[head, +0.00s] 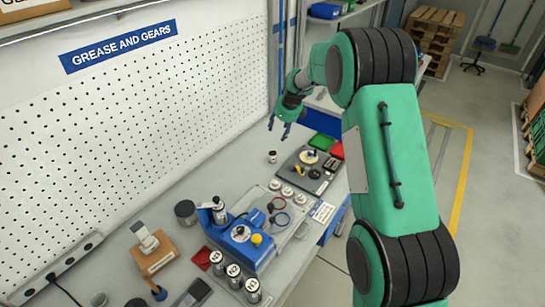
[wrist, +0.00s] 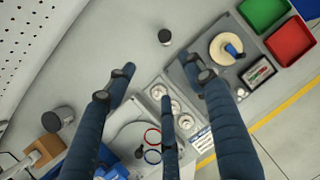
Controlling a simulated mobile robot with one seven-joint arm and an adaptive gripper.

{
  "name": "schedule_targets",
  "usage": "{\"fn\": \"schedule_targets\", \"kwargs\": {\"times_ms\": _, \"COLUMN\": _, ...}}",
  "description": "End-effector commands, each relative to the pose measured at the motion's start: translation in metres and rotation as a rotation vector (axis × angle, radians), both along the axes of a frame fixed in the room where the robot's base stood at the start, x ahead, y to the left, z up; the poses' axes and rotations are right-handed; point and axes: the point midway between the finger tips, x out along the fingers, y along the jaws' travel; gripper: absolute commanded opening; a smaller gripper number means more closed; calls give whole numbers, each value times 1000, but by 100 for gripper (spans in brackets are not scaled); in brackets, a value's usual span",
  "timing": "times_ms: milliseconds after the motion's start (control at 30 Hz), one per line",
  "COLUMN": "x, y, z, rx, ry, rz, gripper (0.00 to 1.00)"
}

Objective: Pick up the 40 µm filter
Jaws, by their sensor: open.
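Three small pale round pieces (head: 287,190) lie in a row on a light strip in the head view; they also show in the wrist view (wrist: 185,121). They look like filters, but their markings are too small to read, so I cannot tell which is 40 µm. My gripper (head: 279,126) is open and empty above the bench, farther back than the row. In the wrist view its spread fingers (wrist: 163,85) hang above the bench around the row, with nothing between them. One finger stands in front of part of the strip.
A small dark-topped cylinder (head: 272,156) stands alone behind the row. A dark tray (head: 292,160) with a disc and tools is beside it; green (head: 320,141) and red bins (head: 337,150) lie beyond. A blue device (head: 240,238) and several labelled canisters (head: 235,272) stand at the front.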

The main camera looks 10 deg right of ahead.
Motion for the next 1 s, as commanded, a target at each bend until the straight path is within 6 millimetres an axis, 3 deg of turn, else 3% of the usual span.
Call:
{"fn": "schedule_targets", "kwargs": {"times_ms": 200, "x": 35, "y": 0, "z": -59, "rx": 83, "ry": 36, "rz": -194, "gripper": 53}}
{"fn": "schedule_targets", "kwargs": {"times_ms": 400, "x": 54, "y": 0, "z": -99, "rx": 138, "ry": 58, "rz": -327, "gripper": 53}}
{"fn": "schedule_targets", "kwargs": {"times_ms": 600, "x": 61, "y": -1, "z": -115, "rx": 162, "ry": 66, "rz": -381, "gripper": 53}}
{"fn": "schedule_targets", "kwargs": {"times_ms": 1000, "x": 61, "y": 0, "z": -117, "rx": 162, "ry": 67, "rz": -383, "gripper": 53}}
